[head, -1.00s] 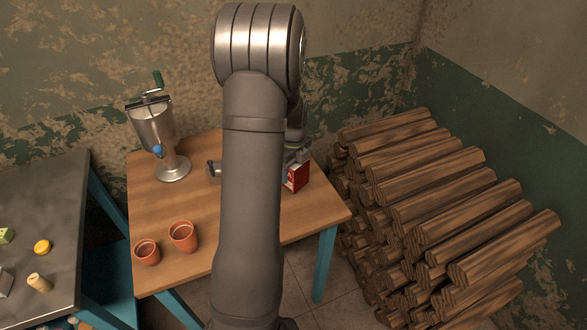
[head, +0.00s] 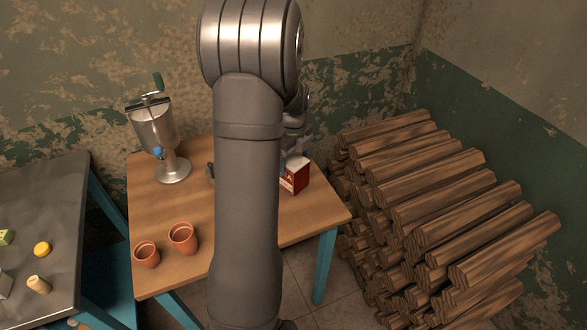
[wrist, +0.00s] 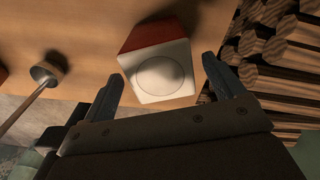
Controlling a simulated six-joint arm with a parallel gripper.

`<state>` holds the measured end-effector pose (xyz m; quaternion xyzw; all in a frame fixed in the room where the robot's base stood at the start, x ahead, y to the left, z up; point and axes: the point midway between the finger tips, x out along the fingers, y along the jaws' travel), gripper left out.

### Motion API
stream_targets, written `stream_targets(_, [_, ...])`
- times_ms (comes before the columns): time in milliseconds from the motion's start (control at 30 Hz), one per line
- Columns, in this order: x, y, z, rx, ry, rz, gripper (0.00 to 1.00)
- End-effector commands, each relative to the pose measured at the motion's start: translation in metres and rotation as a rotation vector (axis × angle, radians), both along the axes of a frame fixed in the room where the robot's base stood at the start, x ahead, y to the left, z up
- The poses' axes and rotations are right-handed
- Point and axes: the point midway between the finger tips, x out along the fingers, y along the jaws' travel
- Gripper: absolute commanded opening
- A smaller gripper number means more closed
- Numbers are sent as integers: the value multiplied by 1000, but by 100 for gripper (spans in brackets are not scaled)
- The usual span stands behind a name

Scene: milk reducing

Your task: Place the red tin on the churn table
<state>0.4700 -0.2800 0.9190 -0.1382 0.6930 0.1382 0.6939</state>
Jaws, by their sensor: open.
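The red tin (head: 296,176) stands on the right part of the wooden churn table (head: 203,238), near its right edge. It is a red box with a pale top. In the wrist view the tin (wrist: 158,70) shows its pale top, with a round outline, and one red side. My gripper (wrist: 165,88) is open, its two dark fingers on either side of the tin's near part, and nothing is gripped. Whether a finger touches the tin I cannot tell. In the head view my arm hides much of the gripper and the table's middle.
A metal churn (head: 157,130) with a crank stands at the table's back left. Two terracotta pots (head: 183,238) stand at the front left. Stacked logs (head: 430,210) fill the floor to the right. A grey table (head: 55,190) with small items is at left.

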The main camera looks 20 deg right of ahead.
Motion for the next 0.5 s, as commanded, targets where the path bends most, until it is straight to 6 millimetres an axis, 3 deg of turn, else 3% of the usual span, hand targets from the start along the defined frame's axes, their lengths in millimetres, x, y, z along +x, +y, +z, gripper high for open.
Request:
stream_targets(200, [0,0,45,-1,-2,0,87])
stream_targets(500, [0,0,68,0,0,0,87])
